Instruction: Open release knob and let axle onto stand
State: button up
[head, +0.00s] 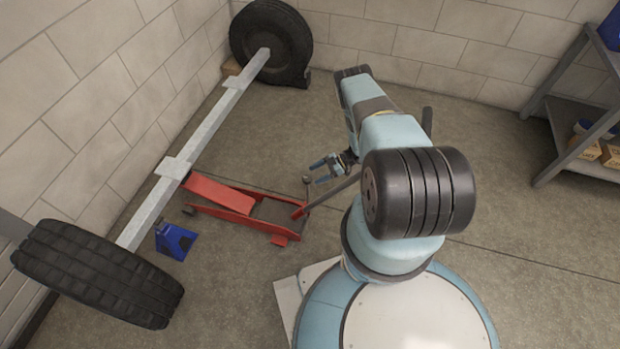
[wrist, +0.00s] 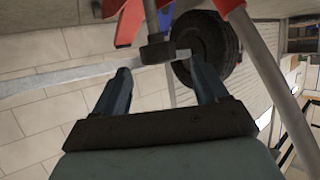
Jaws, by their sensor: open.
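A red floor jack (head: 240,203) stands on the floor with its raised lift arm reaching under the grey axle (head: 205,125). The release knob (head: 306,180) is a small dark round piece on a thin rod at the jack's handle end. A blue stand (head: 176,241) sits below the axle near the front wheel; I cannot tell whether they touch. My gripper (head: 318,172) is open and empty just beside the knob. In the wrist view, the knob (wrist: 156,49) shows between and slightly beyond the two fingertips (wrist: 160,74), with no clear contact.
The jack's long grey handle (head: 334,191) slants up close to my gripper. Tyres sit at both axle ends, one near (head: 97,273) and one far (head: 270,42). A metal shelf (head: 575,115) stands at the right. The floor between is open.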

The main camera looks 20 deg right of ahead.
jog(key=v, duration=0.8)
jog(key=shift+d, duration=0.15)
